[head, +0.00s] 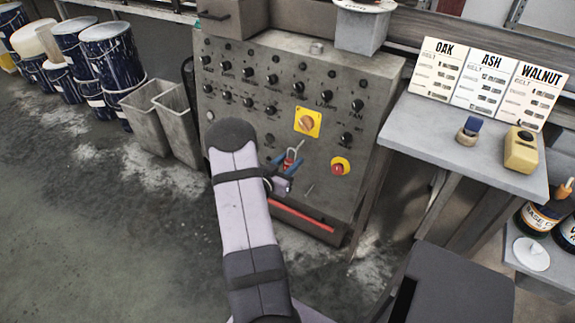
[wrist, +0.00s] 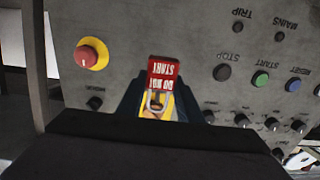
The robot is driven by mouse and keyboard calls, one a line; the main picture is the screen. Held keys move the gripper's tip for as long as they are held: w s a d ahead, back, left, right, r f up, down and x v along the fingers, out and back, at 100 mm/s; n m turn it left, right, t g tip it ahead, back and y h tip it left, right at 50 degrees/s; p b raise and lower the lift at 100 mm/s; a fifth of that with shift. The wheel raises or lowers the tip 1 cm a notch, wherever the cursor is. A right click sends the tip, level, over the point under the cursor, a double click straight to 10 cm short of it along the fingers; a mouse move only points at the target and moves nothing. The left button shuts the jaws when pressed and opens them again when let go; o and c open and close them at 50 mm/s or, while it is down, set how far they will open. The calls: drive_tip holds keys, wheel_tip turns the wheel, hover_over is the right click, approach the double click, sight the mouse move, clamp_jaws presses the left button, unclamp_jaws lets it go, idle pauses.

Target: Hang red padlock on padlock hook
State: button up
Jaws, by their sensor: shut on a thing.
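The red padlock shows in the wrist view (wrist: 161,72), with white lettering upside down on its body and a metal shackle below it in the picture. In the head view it is a small red patch (head: 290,157) between blue fingers. My gripper (head: 290,166) is shut on the padlock and holds it in front of the grey control panel (head: 240,70). Its dark blue fingers flank the padlock in the wrist view (wrist: 160,102). A thin peg-like piece (head: 309,188) sits low on the panel; I cannot tell if it is the padlock hook.
A yellow plate with a rotary switch (head: 307,121) is above my gripper. A red stop button (head: 341,167) is to its right. Other knobs cover the panel. A red strip (head: 300,212) lies along the panel's foot. A grey side table (head: 430,130) stands at right.

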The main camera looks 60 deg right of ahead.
drive_tip(key=shift+b+x, duration=1.1)
drive_tip(key=shift+x, duration=1.35)
drive_tip(key=shift+f, duration=0.2)
drive_tip(key=o, duration=1.2)
drive_tip(key=shift+a, duration=0.15)
drive_tip(key=shift+p+v, duration=0.5)
drive_tip(key=shift+v, duration=3.1)
